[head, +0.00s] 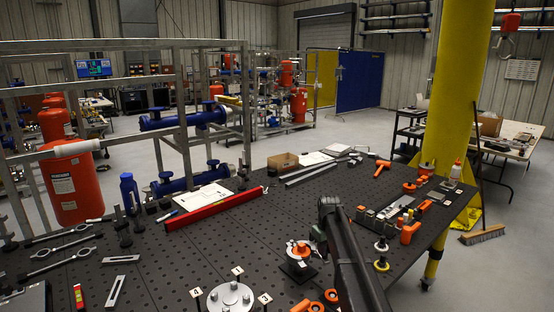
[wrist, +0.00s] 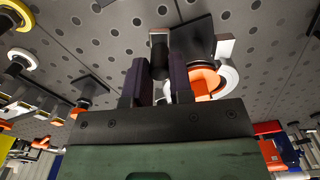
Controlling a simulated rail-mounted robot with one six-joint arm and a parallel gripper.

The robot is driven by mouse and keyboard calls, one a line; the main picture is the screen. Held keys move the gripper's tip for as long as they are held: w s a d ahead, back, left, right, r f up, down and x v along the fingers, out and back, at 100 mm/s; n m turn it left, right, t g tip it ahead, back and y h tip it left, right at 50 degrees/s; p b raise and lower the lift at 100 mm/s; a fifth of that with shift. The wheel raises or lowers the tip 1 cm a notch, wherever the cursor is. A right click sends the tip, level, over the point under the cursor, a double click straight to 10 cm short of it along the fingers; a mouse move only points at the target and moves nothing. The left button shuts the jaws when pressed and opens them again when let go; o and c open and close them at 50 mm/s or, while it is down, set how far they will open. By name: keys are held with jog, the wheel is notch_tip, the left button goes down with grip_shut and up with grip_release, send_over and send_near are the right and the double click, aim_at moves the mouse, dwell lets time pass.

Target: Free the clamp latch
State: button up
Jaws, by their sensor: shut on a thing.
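The clamp latch looks to be the orange and white fixture (head: 299,249) on a dark square base, on the perforated table in the head view. In the wrist view its orange part (wrist: 204,82) and a white ring sit just right of my gripper (wrist: 156,75). The two dark fingers have a dark cylindrical handle (wrist: 158,48) between them, which seems to belong to this fixture. The handle's lower end and the exact contact are partly hidden by the fingers. In the head view my arm hides the gripper's tips.
The black perforated table (head: 230,235) carries a red bar (head: 213,208), several orange-handled tools at right and a round flanged plate (head: 230,298) with numbered tags in front. Other small fixtures stand close around the clamp. A yellow column (head: 455,90) rises behind the table's right side.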

jog(key=shift+w+d, duration=0.2)
jog(key=shift+d, duration=0.15)
dwell(0.4)
jog(key=shift+w+d, duration=0.2)
jog(key=shift+d, duration=0.15)
jog(key=shift+w, duration=0.1)
jog(key=shift+w+d, duration=0.2)
jog(key=shift+d, duration=0.05)
jog(key=shift+w+d, duration=0.1)
